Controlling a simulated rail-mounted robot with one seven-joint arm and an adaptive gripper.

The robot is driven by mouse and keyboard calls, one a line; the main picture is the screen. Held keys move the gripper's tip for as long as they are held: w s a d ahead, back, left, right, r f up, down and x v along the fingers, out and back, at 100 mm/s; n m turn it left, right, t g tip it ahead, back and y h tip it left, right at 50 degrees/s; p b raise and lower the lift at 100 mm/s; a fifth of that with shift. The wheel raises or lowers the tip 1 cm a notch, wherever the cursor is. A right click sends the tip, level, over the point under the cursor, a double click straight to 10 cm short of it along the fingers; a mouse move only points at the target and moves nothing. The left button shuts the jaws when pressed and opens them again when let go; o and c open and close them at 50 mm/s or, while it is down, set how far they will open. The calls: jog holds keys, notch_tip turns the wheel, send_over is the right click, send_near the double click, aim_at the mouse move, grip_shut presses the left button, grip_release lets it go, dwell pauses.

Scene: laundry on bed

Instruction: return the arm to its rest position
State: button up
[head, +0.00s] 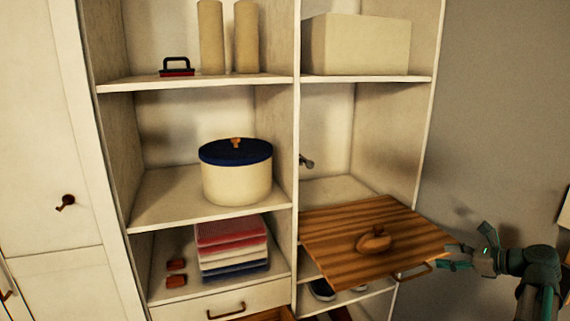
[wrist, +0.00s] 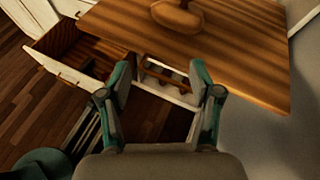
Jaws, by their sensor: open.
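My gripper (head: 464,248) is at the right in the head view, by the right edge of a wooden panel (head: 330,225). Its two fingers are spread, with nothing held between them. In the wrist view my gripper (wrist: 160,72) shows both fingers apart below the panel (wrist: 250,62). A handle (wrist: 166,76) at the panel's near edge appears between the fingertips in that picture; I cannot tell whether they touch it. The same handle (head: 416,272) shows in the head view.
The panel juts out roughly level from the cabinet, with a rounded brown object (head: 374,240) on it. A drawer (wrist: 68,62) stands open at left in the wrist view. Shelves hold a blue-lidded pot (head: 236,182) and folded cloths (head: 232,250). Grey wall (head: 500,130) stands at right.

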notch_tip(320, 180, down, 18)
jog(key=s+a+n+g+h, duration=0.1)
jog(key=s+n+g+h, duration=0.2)
jog(key=n, duration=0.6)
jog(key=s+a+f+n+g+h, duration=0.1)
jog(key=s+a+f+n+g, duration=0.3)
jog(key=f, duration=0.6)
jog(key=s+a+f+n+g+h, duration=0.1)
jog(key=s+a+f+n, duration=0.25)
jog(key=a+f, duration=0.45)
jog(key=s+a+f+n+g+h, duration=0.1)
jog(key=s+a+f+n+g, duration=0.2)
jog(key=s, duration=0.7)
jog(key=s+a+f+n+g+h, duration=0.1)
jog(key=s+a+f+n+g, duration=0.2)
jog(key=s+a+f, duration=0.4)
jog(key=s+a+f+n+g+h, duration=0.1)
jog(key=s+a+f+n+g, duration=0.2)
jog(key=s+f, duration=1)
jog(key=s+a, duration=0.2)
jog(key=shift+s+a+n+h, duration=0.25)
jog(key=shift+a+n+h, duration=0.1)
jog(key=shift+h, duration=0.05)
